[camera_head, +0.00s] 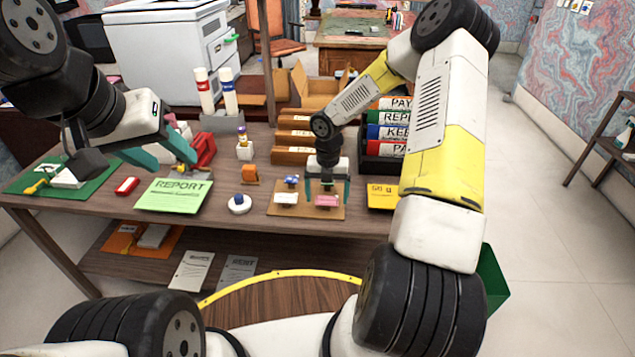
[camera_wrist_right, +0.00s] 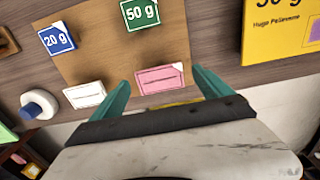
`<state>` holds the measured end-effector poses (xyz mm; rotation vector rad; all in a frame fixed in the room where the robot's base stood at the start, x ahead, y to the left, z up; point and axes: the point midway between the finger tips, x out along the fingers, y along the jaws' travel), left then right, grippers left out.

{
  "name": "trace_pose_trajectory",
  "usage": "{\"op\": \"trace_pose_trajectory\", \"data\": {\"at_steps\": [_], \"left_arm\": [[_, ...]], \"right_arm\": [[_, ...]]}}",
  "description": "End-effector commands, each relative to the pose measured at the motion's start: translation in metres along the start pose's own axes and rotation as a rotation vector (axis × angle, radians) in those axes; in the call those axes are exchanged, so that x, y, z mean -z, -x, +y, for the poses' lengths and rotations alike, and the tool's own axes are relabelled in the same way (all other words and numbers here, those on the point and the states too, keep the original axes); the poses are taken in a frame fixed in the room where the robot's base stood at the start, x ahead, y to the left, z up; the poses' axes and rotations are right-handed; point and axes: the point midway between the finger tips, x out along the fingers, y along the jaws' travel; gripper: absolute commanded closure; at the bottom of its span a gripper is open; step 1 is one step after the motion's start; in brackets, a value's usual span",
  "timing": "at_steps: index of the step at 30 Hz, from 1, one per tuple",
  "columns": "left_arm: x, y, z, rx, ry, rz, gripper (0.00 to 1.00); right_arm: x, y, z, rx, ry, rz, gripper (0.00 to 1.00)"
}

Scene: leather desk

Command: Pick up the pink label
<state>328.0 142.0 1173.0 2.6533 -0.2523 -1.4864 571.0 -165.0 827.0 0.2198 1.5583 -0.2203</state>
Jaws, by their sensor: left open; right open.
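The pink label (camera_head: 327,201) lies flat at the right front part of the brown board (camera_head: 299,212). It also shows in the right wrist view (camera_wrist_right: 160,79), its face up and uncovered. My right gripper (camera_head: 327,188) is open, pointing down over the label. In the right wrist view one finger of the right gripper (camera_wrist_right: 158,76) is on each side of the label; whether they touch it I cannot tell. My left gripper (camera_head: 162,153) is open and empty above the left part of the desk, near the green report (camera_head: 172,196).
A white label (camera_wrist_right: 85,95) lies left of the pink one. Blue 20 g (camera_wrist_right: 57,39) and green 50 g (camera_wrist_right: 140,14) labels are behind. A white round item (camera_head: 239,204) is left of the board. Binders (camera_head: 395,133) stand behind.

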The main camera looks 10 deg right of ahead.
Motion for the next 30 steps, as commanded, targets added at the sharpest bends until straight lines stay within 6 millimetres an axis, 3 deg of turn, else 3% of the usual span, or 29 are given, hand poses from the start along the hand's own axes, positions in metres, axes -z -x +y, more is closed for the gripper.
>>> {"op": "trace_pose_trajectory", "data": {"at_steps": [8,11,18,30], "left_arm": [[0.0,0.0,0.0,0.0,0.0,0.0,0.52],[0.0,0.0,0.0,0.0,0.0,0.0,0.52],[0.0,0.0,0.0,0.0,0.0,0.0,0.52],[0.0,0.0,0.0,0.0,0.0,0.0,0.52]], "right_arm": [[-0.0001,-0.0006,0.0001,0.0,0.0,0.0,0.11],[-0.0001,-0.0006,0.0001,0.0,0.0,0.0,0.27],[0.0,-0.0006,0.0001,0.0,0.0,0.0,0.74],[-0.0003,0.0051,-0.0001,-0.001,-0.001,-0.001,0.75]]}}
